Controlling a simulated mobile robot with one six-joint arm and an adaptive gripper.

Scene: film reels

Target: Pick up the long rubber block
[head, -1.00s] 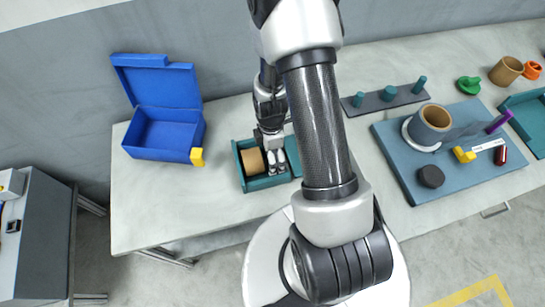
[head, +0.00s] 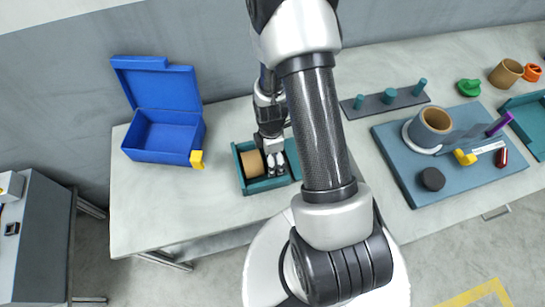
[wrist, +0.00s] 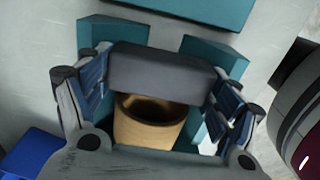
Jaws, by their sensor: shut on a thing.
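A long dark grey block (wrist: 162,75) lies crosswise between the fingers of my gripper (wrist: 160,88) in the wrist view. The blue-padded fingers press on its two ends, so the gripper is shut on it. In the head view my gripper (head: 276,165) points down into a teal tray (head: 250,189), right beside a tan ring (head: 251,163). The block is mostly hidden there by the gripper. The tan ring also shows in the wrist view (wrist: 148,130), partly covered by the block. I cannot tell whether the block is clear of the tray.
A peg rack (head: 365,110) is behind to the right.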

